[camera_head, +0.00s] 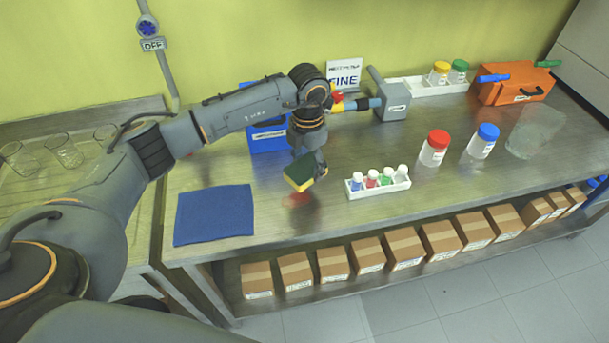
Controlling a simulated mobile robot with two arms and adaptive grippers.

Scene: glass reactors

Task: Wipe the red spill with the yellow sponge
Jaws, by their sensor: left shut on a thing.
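My left gripper (313,168) points down over the middle of the metal bench and is shut on the yellow sponge (297,177), which has a dark green side. The red spill (299,198) shows as a faint reddish patch on the bench just below the sponge in the picture. The sponge hides part of that area, and I cannot tell whether it touches the bench. My right gripper is not in view.
A white rack (379,187) with small vials stands right of the sponge. A blue cloth (214,214) lies to the left. A red-lidded jar (434,151) and a blue-lidded jar (484,143) stand farther right. A blue box (268,138) and a grey device (392,106) stand behind.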

